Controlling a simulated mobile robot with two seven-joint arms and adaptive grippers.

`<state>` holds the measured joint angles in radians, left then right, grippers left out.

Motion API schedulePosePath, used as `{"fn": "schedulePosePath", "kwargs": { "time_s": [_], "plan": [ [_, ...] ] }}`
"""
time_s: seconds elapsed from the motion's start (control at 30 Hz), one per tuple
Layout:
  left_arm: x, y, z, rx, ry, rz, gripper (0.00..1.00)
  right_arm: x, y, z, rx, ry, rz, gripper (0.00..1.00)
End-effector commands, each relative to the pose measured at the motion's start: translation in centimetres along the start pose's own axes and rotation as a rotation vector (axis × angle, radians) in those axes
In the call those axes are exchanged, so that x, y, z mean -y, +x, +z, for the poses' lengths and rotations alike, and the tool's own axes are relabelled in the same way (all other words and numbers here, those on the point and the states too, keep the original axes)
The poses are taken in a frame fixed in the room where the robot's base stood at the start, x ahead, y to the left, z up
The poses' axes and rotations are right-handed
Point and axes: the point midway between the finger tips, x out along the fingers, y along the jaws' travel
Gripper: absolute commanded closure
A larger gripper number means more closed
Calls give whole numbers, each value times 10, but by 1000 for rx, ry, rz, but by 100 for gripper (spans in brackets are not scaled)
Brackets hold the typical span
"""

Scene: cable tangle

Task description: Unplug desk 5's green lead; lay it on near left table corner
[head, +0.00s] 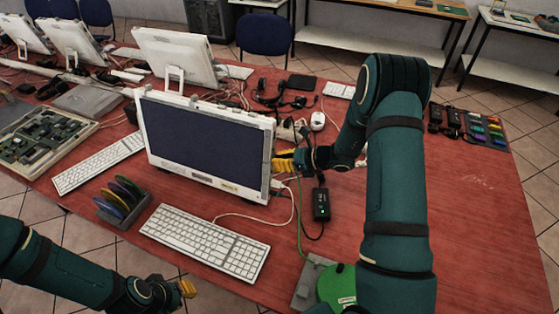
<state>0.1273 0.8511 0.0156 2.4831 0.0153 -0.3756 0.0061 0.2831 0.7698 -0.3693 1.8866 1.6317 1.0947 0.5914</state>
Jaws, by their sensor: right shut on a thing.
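My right gripper (284,160) has yellow fingertips at the right edge of the white monitor (205,140). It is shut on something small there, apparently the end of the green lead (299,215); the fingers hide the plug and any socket. The green lead hangs below the gripper and runs down the red table toward a green round thing (337,285) at the near edge. My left gripper (187,289) is low at the near side, away from the lead; its jaw opening is too small to make out.
A white keyboard (205,240), a disc rack (122,200) and a black power box (321,204) lie around the monitor. A white cable loops beside the green lead. A circuit board tray (40,140) stands at left.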

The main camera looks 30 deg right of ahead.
Motion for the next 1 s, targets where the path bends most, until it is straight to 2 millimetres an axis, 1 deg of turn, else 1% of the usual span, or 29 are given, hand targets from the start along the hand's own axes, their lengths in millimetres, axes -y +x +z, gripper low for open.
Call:
{"fn": "schedulePosePath", "kwargs": {
  "time_s": [0.47,1.0],
  "plan": [
    [0,0,0,0,0,0,77,0,-5,-3,-1,1,0,100],
    [1,2,0,0,0,0,77,0,-23,-9,1,1,0,100]
  ]
}}
